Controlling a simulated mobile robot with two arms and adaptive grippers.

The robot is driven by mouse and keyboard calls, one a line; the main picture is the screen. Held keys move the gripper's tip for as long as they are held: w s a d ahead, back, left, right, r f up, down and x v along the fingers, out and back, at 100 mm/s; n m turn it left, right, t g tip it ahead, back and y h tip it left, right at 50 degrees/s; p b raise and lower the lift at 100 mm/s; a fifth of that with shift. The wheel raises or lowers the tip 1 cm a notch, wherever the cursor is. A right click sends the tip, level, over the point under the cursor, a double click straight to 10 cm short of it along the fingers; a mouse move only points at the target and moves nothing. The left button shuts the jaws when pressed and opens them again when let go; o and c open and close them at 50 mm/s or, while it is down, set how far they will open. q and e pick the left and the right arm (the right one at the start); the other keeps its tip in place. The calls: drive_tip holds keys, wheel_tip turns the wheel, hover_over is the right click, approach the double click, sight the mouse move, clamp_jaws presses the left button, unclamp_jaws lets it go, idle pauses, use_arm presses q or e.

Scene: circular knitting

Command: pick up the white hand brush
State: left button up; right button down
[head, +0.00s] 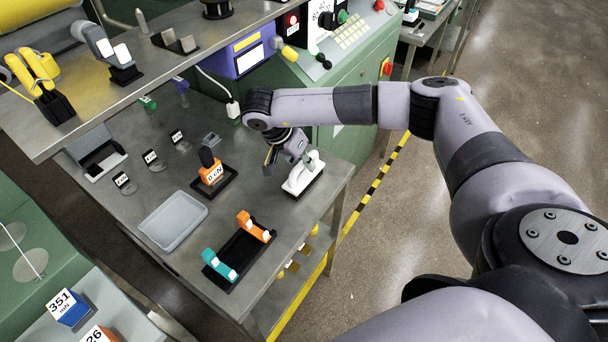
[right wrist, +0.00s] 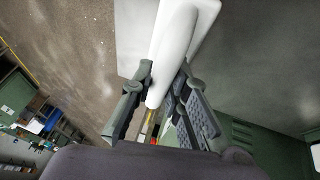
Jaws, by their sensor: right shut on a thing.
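The white hand brush (head: 304,177) is at the right edge of the grey metal table, below my right gripper (head: 297,161). In the right wrist view the brush (right wrist: 182,38) shows as a white handle in front of a broad white block. My right gripper (right wrist: 165,88) has its two dark fingers on either side of the handle and is shut on it. A dark strip shows under the brush in the head view; I cannot tell whether the brush touches the table. My left gripper is not in view.
On the table (head: 292,225) are an orange block on a black base (head: 212,172), a grey tray (head: 172,221) and a black holder (head: 238,256) with orange and teal pieces. A raised shelf (head: 140,75) runs along the back left. Open floor lies to the right.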

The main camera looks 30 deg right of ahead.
idle(0.5)
drive_tip(key=shift+w+r, duration=0.1)
drive_tip(key=shift+r, duration=0.4)
wheel_tip(320, 180, up, 2)
drive_tip(key=shift+r+b, duration=0.2)
drive_tip(key=shift+b, duration=0.5)
drive_tip(key=s+d+b, duration=0.1)
drive_tip(key=s+d, duration=0.2)
drive_tip(key=s, duration=0.5)
drive_tip(key=s+d+b, duration=0.2)
drive_tip(key=s+d, duration=0.1)
drive_tip(key=s, duration=0.5)
drive_tip(key=shift+s+d, duration=0.4)
drive_tip(key=c, duration=2.1)
unclamp_jaws()
clamp_jaws()
